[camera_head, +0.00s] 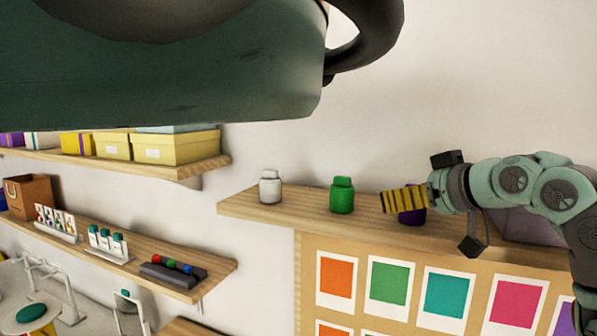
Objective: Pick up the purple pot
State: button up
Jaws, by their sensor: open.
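The purple pot (412,217) is on the right wooden wall shelf (270,213), to the right of a green pot. My gripper (392,201), with yellow ribbed fingers, reaches in from the right and covers most of the purple pot. Only a lower part of the pot shows below the fingers. The gripper is open. I cannot tell whether the fingers are around the pot or just in front of it, or whether they touch it.
A green pot (342,195) and a white pot (270,187) stand left on the same shelf. Colour cards hang on a board (308,258) below. Left shelves hold yellow boxes (178,147) and bead boards (173,273). The wall above the pots is bare.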

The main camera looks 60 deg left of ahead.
jog(key=shift+a+f, duration=0.2)
jog(key=shift+a, duration=0.35)
grip_shut()
dwell(0.5)
jog(key=shift+d, duration=0.1)
